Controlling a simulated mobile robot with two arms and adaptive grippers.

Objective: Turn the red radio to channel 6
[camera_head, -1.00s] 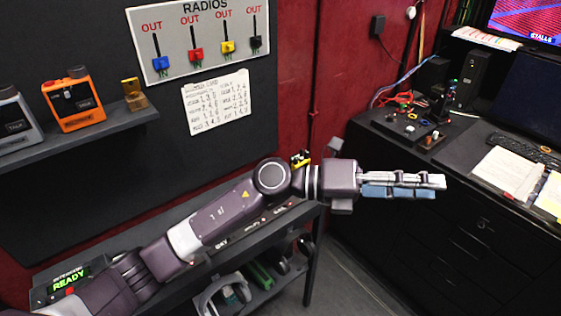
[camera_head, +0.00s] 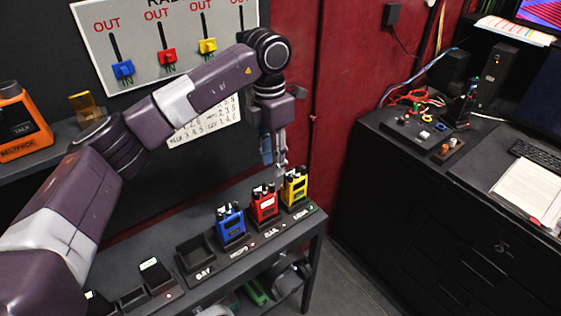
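The red radio (camera_head: 264,206) stands upright in a charger on the bench, between the blue radio (camera_head: 230,226) and the yellow radio (camera_head: 294,187). Dark knobs show on its top; the channel setting is too small to read. My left gripper (camera_head: 274,166) points down above and slightly behind the red and yellow radios, apart from them as far as I can tell. Its fingers are seen nearly edge-on, so whether they are open is unclear. Nothing shows between them. My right gripper is out of view.
An empty charger (camera_head: 195,257) sits left of the blue radio. The board of sliders (camera_head: 141,36) hangs on the wall, with a partly hidden paper list (camera_head: 205,127) below it. A black cabinet (camera_head: 440,220) stands at the right, past a floor gap.

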